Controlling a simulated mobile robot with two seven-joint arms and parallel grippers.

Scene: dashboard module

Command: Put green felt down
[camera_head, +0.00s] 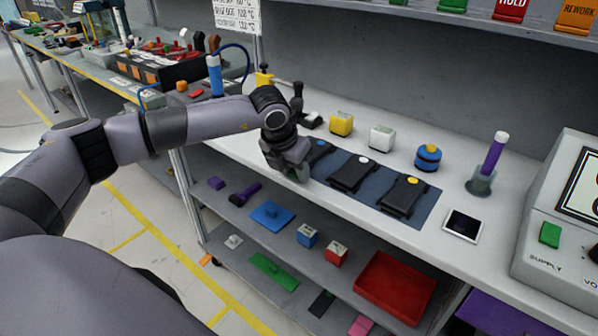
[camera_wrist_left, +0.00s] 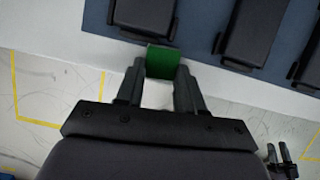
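My left gripper (camera_wrist_left: 161,75) is shut on the green felt (camera_wrist_left: 162,61), a small green piece between its fingertips in the left wrist view. In the head view the left gripper (camera_head: 290,172) is at the front edge of the white bench, by the left end of the dark blue mat (camera_head: 428,205). I cannot tell whether the felt touches the bench top.
Black modules (camera_head: 352,173) lie on the mat. Behind it stand a yellow block (camera_head: 341,123), a white block (camera_head: 381,138) and a blue-yellow round piece (camera_head: 428,157). A purple stick (camera_head: 494,155) stands right of the mat. The lower shelf holds a red tray (camera_head: 396,287) and several small parts.

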